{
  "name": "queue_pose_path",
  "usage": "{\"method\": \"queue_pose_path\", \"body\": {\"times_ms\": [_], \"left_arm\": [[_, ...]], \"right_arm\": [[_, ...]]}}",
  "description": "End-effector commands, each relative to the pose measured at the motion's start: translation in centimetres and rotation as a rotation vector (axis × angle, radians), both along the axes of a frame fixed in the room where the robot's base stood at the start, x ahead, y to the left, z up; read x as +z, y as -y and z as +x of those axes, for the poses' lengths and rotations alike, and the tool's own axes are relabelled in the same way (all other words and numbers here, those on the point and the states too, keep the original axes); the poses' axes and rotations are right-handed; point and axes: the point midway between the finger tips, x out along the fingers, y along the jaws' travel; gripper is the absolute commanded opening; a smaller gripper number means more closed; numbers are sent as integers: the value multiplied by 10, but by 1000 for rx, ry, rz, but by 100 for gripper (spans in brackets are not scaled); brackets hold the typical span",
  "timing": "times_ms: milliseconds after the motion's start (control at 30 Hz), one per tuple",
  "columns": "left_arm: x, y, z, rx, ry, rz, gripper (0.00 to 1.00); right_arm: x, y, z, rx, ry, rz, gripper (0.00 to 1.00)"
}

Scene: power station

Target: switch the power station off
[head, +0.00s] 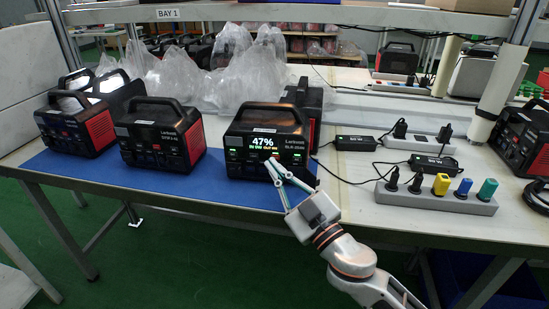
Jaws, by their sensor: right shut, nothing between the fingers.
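The power station (240,152) stands upright on the blue mat, a black box with a top handle. Its front screen is lit and reads 47%, with small green lights around it. My right gripper (277,172) is shut and empty, its fingertips at the lower front panel just below the screen. I cannot tell whether the fingertips touch the panel. The fingers hide part of the lower front. My left gripper is not in view.
Other black-and-red power stations (160,136) stand to the left on the blue mat (200,187). A grey power strip (436,198) with coloured plugs lies to the right, with cables and adapters (356,143). Clear plastic bags (230,75) are piled behind.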

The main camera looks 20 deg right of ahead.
Motion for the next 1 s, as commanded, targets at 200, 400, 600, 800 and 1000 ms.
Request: {"method": "queue_pose_path", "body": {"times_ms": [200, 400, 600, 800, 1000], "left_arm": [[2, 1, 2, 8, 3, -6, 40], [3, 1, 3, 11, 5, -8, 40], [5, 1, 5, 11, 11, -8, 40], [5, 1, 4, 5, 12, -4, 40], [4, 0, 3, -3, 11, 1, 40]], "right_arm": [[0, 0, 0, 0, 0, 0, 0], [0, 0, 1, 0, 0, 0, 0], [1, 3, 6, -1, 2, 1, 0], [1, 6, 8, -3, 2, -1, 0], [3, 7, 9, -5, 5, -3, 0]]}}
